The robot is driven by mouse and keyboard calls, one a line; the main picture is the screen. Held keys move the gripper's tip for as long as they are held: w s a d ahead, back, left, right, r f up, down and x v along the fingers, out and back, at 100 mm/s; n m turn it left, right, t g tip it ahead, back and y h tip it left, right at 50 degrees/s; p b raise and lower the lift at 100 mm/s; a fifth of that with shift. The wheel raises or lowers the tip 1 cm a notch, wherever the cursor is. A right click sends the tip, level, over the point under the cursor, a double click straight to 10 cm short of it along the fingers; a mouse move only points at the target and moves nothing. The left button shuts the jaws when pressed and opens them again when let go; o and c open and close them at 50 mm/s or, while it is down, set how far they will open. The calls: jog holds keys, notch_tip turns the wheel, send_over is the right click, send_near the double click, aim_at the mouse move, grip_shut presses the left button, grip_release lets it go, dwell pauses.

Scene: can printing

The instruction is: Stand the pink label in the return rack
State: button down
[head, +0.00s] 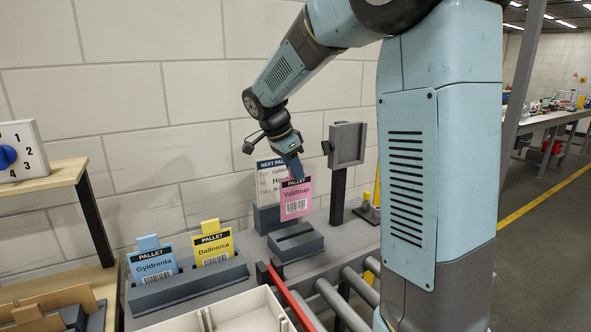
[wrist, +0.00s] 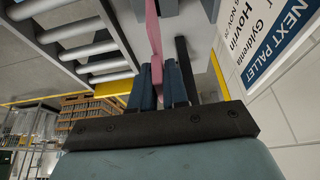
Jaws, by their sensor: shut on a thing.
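The pink label (head: 296,198), reading "Valdtrup", hangs upright in my gripper (head: 292,172), which is shut on its top edge. It is in the air above a small grey slotted block (head: 297,243) with nothing standing in it. In the wrist view the pink label (wrist: 155,40) shows edge-on between the two dark fingers (wrist: 160,92). A long grey rack (head: 190,288) at the left holds a blue label (head: 153,262), "Gyldrenta", and a yellow label (head: 213,246), "Dallomsa", both upright. I cannot tell from any marking which holder is the return rack.
A white "Next pallet" card (head: 271,185) stands behind the pink label, close to it. A grey panel on a post (head: 346,146) rises to the right. A red bar (head: 291,295), rollers (head: 340,303) and a pale open box (head: 245,312) lie in front.

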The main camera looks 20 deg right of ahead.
aim_at(294, 201)
jog(key=shift+a, duration=0.2)
jog(key=shift+f, duration=4.9)
jog(key=c, duration=1.1)
grip_release()
jog(key=shift+s, duration=0.1)
jog(key=shift+o, duration=0.2)
jog(key=shift+r, duration=0.1)
